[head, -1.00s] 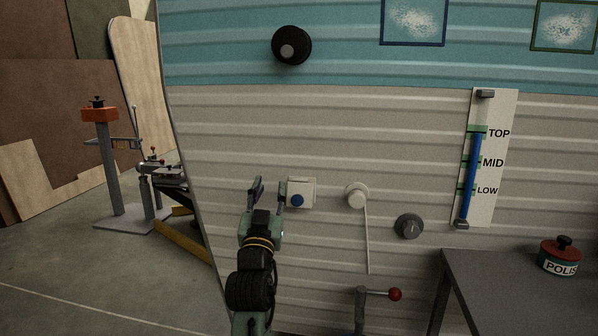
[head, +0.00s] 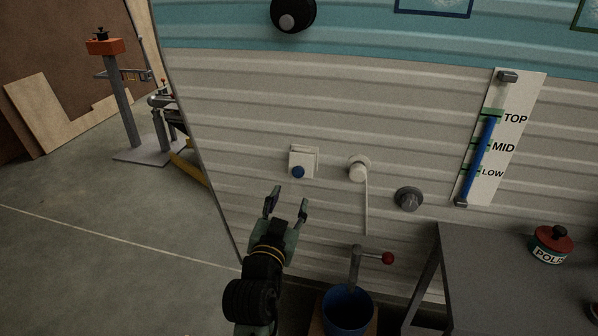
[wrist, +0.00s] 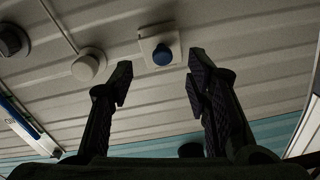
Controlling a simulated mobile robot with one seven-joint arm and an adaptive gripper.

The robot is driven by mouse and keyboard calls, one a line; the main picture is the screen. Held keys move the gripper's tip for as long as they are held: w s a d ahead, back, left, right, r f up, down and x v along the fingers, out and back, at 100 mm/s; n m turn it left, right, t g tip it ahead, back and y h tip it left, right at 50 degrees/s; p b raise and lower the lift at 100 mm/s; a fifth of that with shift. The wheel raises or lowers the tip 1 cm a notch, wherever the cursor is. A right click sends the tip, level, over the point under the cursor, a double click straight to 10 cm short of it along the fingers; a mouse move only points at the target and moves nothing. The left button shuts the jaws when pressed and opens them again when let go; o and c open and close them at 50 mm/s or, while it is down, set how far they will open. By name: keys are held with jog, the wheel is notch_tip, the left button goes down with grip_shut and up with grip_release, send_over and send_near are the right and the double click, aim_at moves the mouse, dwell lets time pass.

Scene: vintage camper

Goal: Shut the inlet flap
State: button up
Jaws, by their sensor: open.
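A small square white fitting (head: 304,156) with a round blue knob (head: 298,172) sits on the camper's cream wall; it is the likely inlet flap. How far its cover stands from the wall is hard to tell. My gripper (head: 287,203) is open and empty, just below and slightly left of the fitting, its fingers pointing up toward the wall. In the wrist view, the white plate (wrist: 150,43) and the blue knob (wrist: 162,55) show beyond the gap between the open fingertips (wrist: 160,75), apart from them.
Right of the fitting are a round white cap (head: 358,168) with a hanging strip and a grey knob (head: 408,198). Below are a red-balled lever (head: 388,258) and a blue bucket (head: 347,312). A grey table (head: 490,270) with a polish tin (head: 552,246) stands right.

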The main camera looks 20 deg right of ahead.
aim_at(299, 177)
jog(key=p+x, duration=0.2)
jog(key=x, duration=0.8)
jog(key=shift+w+d, duration=0.2)
jog(key=shift+c, duration=0.5)
grip_shut()
